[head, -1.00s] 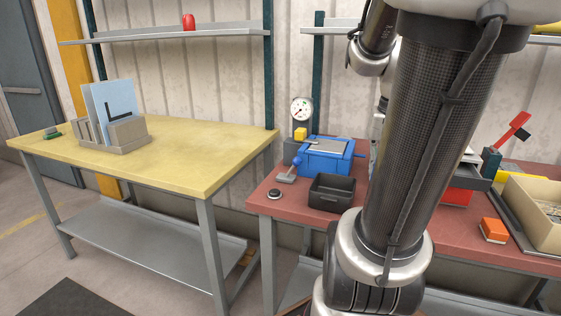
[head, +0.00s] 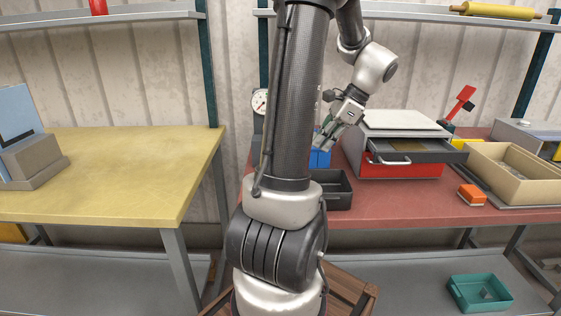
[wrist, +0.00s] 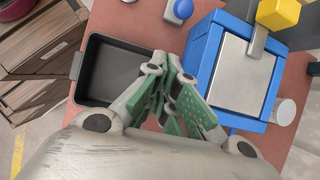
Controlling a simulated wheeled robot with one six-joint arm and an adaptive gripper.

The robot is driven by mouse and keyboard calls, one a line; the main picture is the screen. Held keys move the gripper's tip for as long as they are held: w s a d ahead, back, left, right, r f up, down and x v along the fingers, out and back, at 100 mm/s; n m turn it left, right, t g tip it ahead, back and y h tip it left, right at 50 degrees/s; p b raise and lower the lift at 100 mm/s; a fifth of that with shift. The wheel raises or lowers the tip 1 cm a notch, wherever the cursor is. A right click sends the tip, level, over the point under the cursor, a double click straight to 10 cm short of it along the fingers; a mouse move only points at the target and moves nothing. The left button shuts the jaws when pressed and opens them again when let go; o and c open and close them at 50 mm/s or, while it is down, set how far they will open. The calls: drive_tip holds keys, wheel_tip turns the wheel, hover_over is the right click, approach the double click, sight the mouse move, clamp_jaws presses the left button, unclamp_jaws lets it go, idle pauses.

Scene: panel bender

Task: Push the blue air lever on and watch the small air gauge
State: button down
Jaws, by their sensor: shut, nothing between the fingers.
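A blue knob (wrist: 183,9) on a grey base shows at the top edge of the wrist view, cut off by the frame; it looks like the air lever. My arm hides it in the head view. The round white air gauge (head: 260,101) stands at the back of the red bench, left of my arm; its needle is too small to read. My gripper (head: 325,140) is shut and empty above the bench. In the wrist view its green-padded fingers (wrist: 167,62) point toward the gap between the black tray and the blue device, apart from the knob.
The blue device (wrist: 235,75) with a yellow block (wrist: 278,14) stands right of the fingers in the wrist view, the black tray (wrist: 112,70) left. A red drawer unit (head: 400,168), an orange block (head: 471,194) and a beige bin (head: 515,175) are farther right. The yellow table (head: 130,165) is left.

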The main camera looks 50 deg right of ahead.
drive_tip(key=shift+w+a+r+m, duration=0.25)
drive_tip(key=shift+w+m, duration=0.25)
drive_tip(key=shift+m, duration=0.15)
drive_tip(key=shift+w+a+r+m, duration=0.15)
drive_tip(key=shift+w+r+m, duration=0.1)
drive_tip(key=shift+w+m, duration=0.3)
drive_tip(key=shift+s, duration=0.1)
drive_tip(key=shift+f, duration=0.1)
drive_tip(key=x, duration=0.9)
drive_tip(key=shift+w+a+f, duration=0.2)
drive_tip(key=shift+w+a, duration=0.05)
drive_tip(key=shift+w, duration=0.15)
drive_tip(key=shift+r, duration=0.1)
drive_tip(key=shift+w+a+r, duration=0.15)
drive_tip(key=shift+r, duration=0.05)
